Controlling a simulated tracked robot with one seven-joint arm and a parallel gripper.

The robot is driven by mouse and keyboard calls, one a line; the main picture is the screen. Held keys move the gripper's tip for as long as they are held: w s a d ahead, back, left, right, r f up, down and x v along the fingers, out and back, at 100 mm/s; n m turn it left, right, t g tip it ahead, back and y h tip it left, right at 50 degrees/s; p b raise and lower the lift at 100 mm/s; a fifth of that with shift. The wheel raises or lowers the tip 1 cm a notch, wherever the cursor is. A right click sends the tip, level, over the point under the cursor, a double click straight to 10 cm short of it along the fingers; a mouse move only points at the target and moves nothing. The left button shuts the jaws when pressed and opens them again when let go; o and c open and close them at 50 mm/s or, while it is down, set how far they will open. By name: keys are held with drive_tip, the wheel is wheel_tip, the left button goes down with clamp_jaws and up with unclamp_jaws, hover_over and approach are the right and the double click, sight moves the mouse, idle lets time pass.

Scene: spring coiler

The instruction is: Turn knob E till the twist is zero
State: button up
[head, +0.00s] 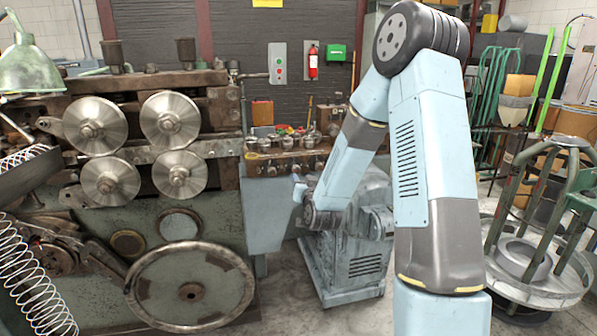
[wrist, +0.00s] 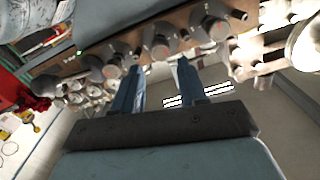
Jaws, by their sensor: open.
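A row of small metal knobs (head: 287,143) sits on the brown ledge to the right of the big rollers in the head view. Several knobs (wrist: 165,44) also show along a brown strip at the top of the wrist view. No letters are readable, so I cannot tell which is knob E, and I see no twist reading. My gripper (head: 298,187) is just below the knob ledge in the head view. In the wrist view its two blue fingers (wrist: 160,66) are apart with nothing between them. The fingertips point toward the knobs and appear not to touch them.
The green coiling machine (head: 90,245) with several metal rollers (head: 92,126) and a large wheel (head: 190,290) fills the left. A grey vented cabinet (head: 352,260) stands below my forearm. A wire-reel stand (head: 545,240) stands at right. Coloured items (wrist: 12,128) lie left in the wrist view.

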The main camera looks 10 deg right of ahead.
sight(297, 171)
drive_tip(key=w, duration=0.8)
drive_tip(key=shift+w, duration=0.25)
